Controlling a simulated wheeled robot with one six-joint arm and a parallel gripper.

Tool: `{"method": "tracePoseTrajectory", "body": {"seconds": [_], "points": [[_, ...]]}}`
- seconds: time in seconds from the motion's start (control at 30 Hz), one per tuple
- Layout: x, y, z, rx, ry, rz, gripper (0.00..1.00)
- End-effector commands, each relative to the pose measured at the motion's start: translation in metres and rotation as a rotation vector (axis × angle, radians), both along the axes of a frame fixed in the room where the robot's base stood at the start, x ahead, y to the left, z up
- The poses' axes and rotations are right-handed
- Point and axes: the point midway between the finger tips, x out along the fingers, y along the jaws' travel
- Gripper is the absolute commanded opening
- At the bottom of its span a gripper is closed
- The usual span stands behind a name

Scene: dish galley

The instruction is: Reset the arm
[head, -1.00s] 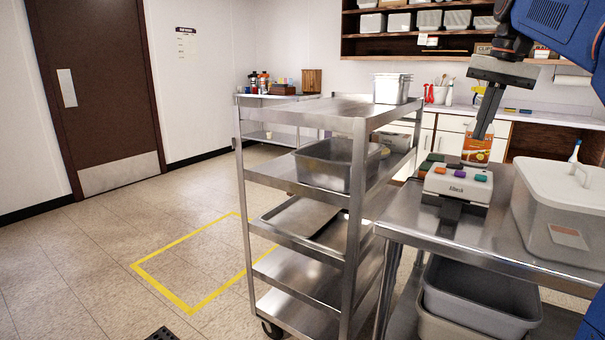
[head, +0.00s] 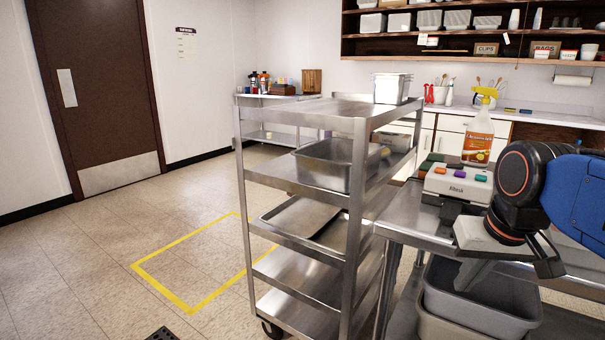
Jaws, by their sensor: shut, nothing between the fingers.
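My arm is folded at the right of the head view, with its blue link and dark round wrist joint low over the steel table (head: 405,215). My gripper (head: 472,277) hangs below the wrist joint, pointing down and toward the camera. It shows in front of the table's near edge and the grey bins. Its fingers are together and hold nothing.
A steel shelf cart (head: 357,230) stands left of the table. A switch box (head: 458,184) with coloured buttons and an orange-labelled spray bottle (head: 478,135) stand behind my wrist. Grey bins (head: 470,305) sit below the tabletop.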

Motion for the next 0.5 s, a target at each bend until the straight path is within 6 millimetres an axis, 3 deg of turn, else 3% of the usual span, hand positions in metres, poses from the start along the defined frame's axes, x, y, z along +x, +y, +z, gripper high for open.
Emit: {"method": "tracePoseTrajectory", "body": {"seconds": [0.1, 0.23, 0.33, 0.5], "points": [[-0.030, 0.007, -0.044, -0.022, -0.028, 0.053, 0.00], [-0.052, 0.010, -0.080, -0.041, -0.053, 0.098, 0.00], [-0.062, 0.012, -0.098, -0.051, -0.065, 0.117, 0.00], [-0.067, 0.012, -0.108, -0.057, -0.073, 0.130, 0.00]]}}
